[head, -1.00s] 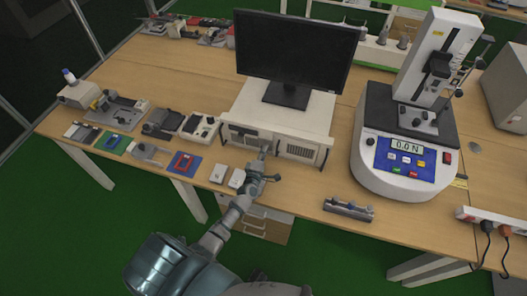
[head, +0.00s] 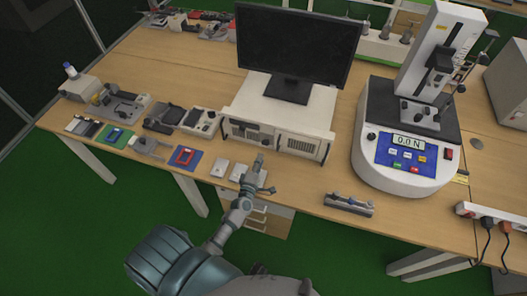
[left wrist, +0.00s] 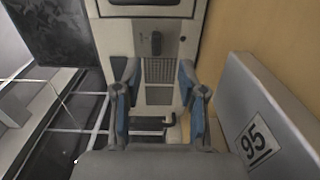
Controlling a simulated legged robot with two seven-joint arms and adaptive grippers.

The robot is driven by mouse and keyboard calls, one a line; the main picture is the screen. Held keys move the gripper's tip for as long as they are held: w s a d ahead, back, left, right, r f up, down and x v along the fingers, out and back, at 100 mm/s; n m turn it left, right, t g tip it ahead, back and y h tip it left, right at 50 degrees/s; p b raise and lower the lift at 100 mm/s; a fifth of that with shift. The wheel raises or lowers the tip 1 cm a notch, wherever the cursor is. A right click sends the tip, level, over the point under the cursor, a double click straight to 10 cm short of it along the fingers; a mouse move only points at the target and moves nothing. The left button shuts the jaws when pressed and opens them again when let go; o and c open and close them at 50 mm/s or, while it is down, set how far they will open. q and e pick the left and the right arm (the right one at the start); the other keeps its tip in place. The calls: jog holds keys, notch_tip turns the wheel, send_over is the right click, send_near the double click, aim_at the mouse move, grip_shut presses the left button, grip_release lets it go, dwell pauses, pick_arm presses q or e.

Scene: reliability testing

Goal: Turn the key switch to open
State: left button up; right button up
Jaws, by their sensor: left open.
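The computer case (head: 276,124) stands on the table under the monitor, its grilled front facing me. I cannot make out a key switch for certain in the head view. In the left wrist view, a pale panel (left wrist: 198,22) carries a dark raised oblong piece (left wrist: 156,43), a small dark round spot beside it, and grilles below. I cannot tell which is the key switch. My left gripper (head: 257,172) is just in front of the case, at the table's front edge. Its blue-padded fingers (left wrist: 159,78) are open with nothing held between them. My right gripper is not in view.
The monitor (head: 297,42) stands on the case. Two small white boxes (head: 220,168) lie beside my left gripper. A force tester (head: 415,165) stands to the right, with a metal fixture (head: 348,204) in front. Several small fixtures line the left. A power strip (head: 490,213) lies at far right.

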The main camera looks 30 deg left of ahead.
pick_arm(q)
jog(key=shift+v, duration=1.9)
jog(key=shift+d, duration=0.1)
